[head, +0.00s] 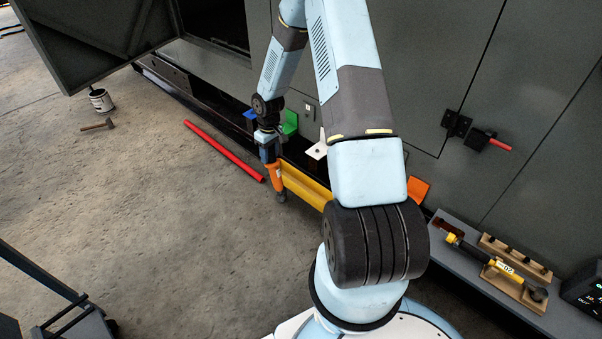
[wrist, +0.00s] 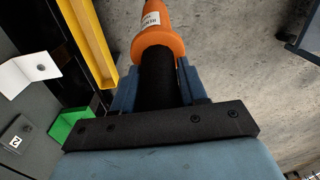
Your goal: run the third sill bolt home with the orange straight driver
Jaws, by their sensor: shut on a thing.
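My gripper (head: 268,150) is shut on the orange straight driver (head: 276,180), low beside the sill of the grey enclosure. The driver hangs from it with its nose pointing down, left of the yellow rail (head: 306,186). In the wrist view, the jaws (wrist: 157,85) close around the driver's black grip, and its orange body (wrist: 157,38) with a white label reaches away beyond them. The driver's tip is out of the wrist picture. I cannot make out the third sill bolt in either view, nor whether the tip touches anything.
Blue, green (head: 290,122), white (head: 317,149) and orange (head: 418,190) tabs stand along the sill. A red bar (head: 225,151) lies on the floor, with a hammer (head: 97,125) and can (head: 101,101) farther left. A grey bench (head: 450,222) holds a yellow-black tool (head: 500,266). Floor at left is mostly clear.

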